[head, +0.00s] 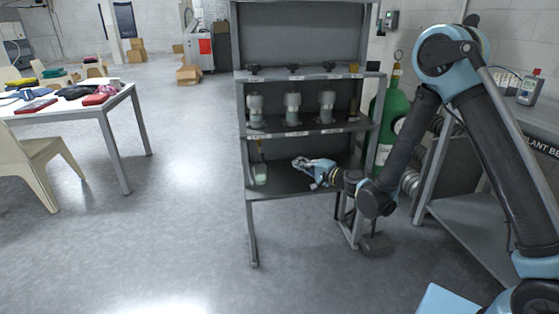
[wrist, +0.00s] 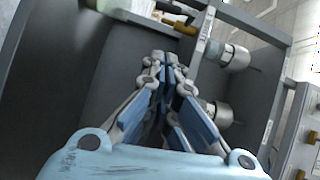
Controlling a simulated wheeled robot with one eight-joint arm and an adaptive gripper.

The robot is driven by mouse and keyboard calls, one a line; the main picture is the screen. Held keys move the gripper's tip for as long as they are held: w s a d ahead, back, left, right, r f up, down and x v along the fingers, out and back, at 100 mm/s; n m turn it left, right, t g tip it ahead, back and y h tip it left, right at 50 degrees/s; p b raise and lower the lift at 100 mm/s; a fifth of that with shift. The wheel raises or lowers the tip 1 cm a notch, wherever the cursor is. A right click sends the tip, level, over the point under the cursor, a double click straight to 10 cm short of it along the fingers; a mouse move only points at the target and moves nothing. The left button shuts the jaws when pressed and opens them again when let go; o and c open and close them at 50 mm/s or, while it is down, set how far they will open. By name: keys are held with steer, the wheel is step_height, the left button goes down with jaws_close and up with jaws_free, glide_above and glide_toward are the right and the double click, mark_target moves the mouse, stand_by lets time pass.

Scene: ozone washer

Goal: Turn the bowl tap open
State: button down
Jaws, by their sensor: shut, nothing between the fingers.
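A small brass tap (head: 260,150) hangs under the middle shelf at the left, above a pale green jar (head: 260,174); I take it for the bowl tap. In the wrist view the brass tap (wrist: 180,26) shows near the top, beyond my fingertips, with the jar (wrist: 112,9) at its upper left. My gripper (head: 298,162) is shut and empty, in the lower bay, to the right of the tap and jar and apart from them. Its fingertips (wrist: 165,58) are together in the wrist view. Which way the tap's handle is turned is too small to tell.
Three grey canisters (head: 292,108) stand above the labelled middle shelf edge (head: 300,133). Dark knobs (head: 293,67) line the upper shelf. A green gas cylinder (head: 388,115) stands right of the rack. The lower bay between my gripper and the jar looks clear.

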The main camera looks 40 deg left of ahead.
mark_target(261, 152)
steer(key=s+a+f, duration=0.1)
steer(key=a, duration=1.2)
steer(key=shift+s+f, duration=0.15)
steer(key=shift+s, duration=0.05)
